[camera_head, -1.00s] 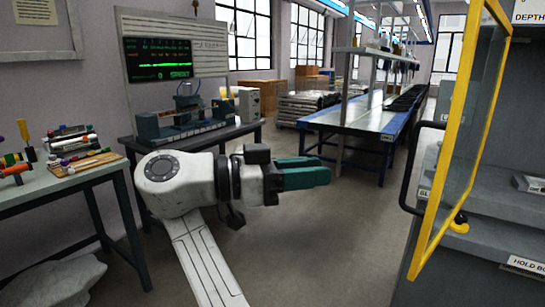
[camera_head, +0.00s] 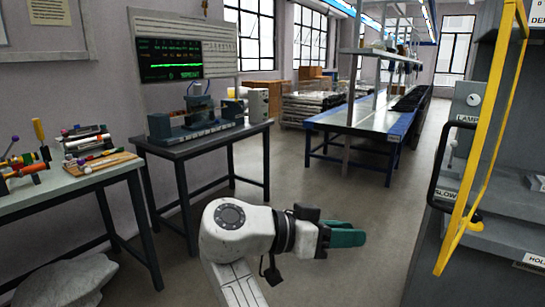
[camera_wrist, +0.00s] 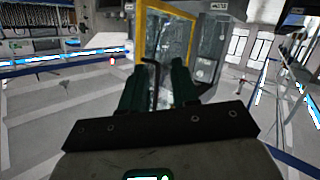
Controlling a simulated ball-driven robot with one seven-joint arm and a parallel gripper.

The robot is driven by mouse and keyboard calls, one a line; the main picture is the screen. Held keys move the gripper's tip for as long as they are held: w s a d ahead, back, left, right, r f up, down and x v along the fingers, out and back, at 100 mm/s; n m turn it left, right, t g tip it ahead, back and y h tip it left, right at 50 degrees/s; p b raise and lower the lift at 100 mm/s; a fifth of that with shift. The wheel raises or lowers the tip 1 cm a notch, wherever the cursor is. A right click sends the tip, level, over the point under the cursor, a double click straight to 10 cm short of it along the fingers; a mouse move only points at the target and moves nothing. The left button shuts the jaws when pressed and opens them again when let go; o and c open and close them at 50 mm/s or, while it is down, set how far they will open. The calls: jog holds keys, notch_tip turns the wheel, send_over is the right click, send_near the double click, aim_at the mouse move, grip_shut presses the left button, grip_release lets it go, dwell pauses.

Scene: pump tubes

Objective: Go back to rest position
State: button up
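My gripper (camera_head: 352,235) has dark teal fingers and hangs over the open floor in the head view, pointing right. In the wrist view my gripper (camera_wrist: 159,72) shows its two fingers spread apart with nothing between them. The arm is held low and folded near my body, clear of the tables.
A yellow-framed door (camera_head: 487,130) stands open at the right on a grey cabinet. The door also shows in the wrist view (camera_wrist: 191,40). A bench (camera_head: 95,188) with coloured tubes stands left, a test-rig table (camera_head: 205,150) behind it. A blue-edged conveyor (camera_head: 365,120) runs back. The middle floor is clear.

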jog(key=s+d+f+n+g+y, duration=0.1)
jog(key=s+d+f+n+y, duration=0.15)
jog(key=d+f, duration=0.45)
jog(key=s+d+f+n+y, duration=0.2)
jog(key=s+d+f, duration=0.1)
jog(key=f, duration=0.8)
jog(key=s+d+f+n+g+y, duration=0.1)
jog(key=s+d+f+n+y, duration=0.4)
jog(key=s+f, duration=0.8)
jog(key=s+f+n+y, duration=0.1)
jog(key=s+f+y, duration=0.2)
jog(key=s, duration=0.6)
jog(key=s+f+n+y, duration=0.1)
jog(key=s+f+y, duration=0.15)
jog(key=s, duration=0.55)
notch_tip(320, 180, up, 12)
jog(key=p, duration=1.2)
jog(key=shift+s+f+g, duration=0.15)
jog(key=shift+s+g, duration=0.05)
jog(key=shift+g, duration=0.2)
